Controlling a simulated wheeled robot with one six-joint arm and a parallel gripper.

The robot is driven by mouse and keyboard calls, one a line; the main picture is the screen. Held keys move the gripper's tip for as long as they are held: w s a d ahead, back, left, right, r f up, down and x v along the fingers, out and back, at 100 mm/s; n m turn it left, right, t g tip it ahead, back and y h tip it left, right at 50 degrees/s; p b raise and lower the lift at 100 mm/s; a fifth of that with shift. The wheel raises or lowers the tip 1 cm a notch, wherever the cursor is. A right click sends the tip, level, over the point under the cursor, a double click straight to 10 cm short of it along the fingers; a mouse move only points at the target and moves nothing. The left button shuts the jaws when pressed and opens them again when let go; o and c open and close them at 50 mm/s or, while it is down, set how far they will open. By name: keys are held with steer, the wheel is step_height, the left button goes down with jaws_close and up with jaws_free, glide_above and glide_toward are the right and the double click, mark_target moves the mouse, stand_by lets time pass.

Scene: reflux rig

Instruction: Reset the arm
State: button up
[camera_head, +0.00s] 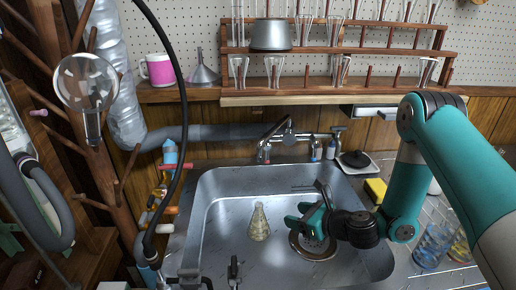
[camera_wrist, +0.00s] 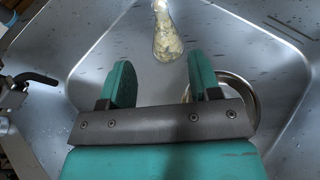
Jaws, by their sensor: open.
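My gripper (camera_head: 298,222) is teal and hangs over the metal sink (camera_head: 210,190), to the right of a conical glass flask (camera_head: 259,222). In the wrist view my gripper (camera_wrist: 160,85) has its two fingers apart with nothing between them. The flask (camera_wrist: 166,35) shows beyond the fingertips there and holds something yellowish. A round metal dish (camera_head: 312,246) lies in the sink under my gripper, and it is partly hidden behind the right finger in the wrist view (camera_wrist: 243,95).
A faucet (camera_head: 288,137) stands behind the sink. A wooden rack (camera_head: 330,96) with glassware hangs above. Tubing and a wooden stand (camera_head: 120,215) crowd the left. A yellow sponge (camera_head: 376,190) and blue glasses (camera_head: 432,245) sit at the right. The sink's left part is clear.

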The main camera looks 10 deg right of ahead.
steer(key=s+a+r+n+g+y+p, duration=0.15)
steer(key=s+a+r+n+g, duration=0.3)
steer(key=r+n, duration=0.6)
steer(key=s+a+r+n+g+y+p, duration=0.1)
steer(key=s+a+r+n+g+p, duration=0.35)
steer(key=r+n, duration=0.6)
steer(key=s+r+n+g+h, duration=0.1)
steer(key=s+r+n+h, duration=0.2)
steer(key=s+r+n, duration=0.5)
steer(key=s, duration=0.2)
steer(key=shift+s+d+h, duration=0.2)
steer(key=shift+s+h, duration=0.1)
steer(key=shift+h, duration=0.05)
steer(key=s+d+r+n+h, duration=0.1)
steer(key=s+n, duration=0.1)
steer(key=s+d+r+n+h+p, duration=0.1)
steer(key=s+r+n, duration=0.1)
steer(key=s, duration=0.1)
steer(key=s+d+r+n+p, duration=0.1)
steer(key=s+d, duration=0.1)
steer(key=shift+s+r+n+h, duration=0.2)
steer(key=shift+r+n+h, duration=0.05)
steer(key=shift+n+h, duration=0.15)
steer(key=shift+c, duration=0.9)
steer(key=shift+s+d, duration=0.2)
steer(key=shift+s, duration=0.05)
steer(key=shift+c, duration=0.2)
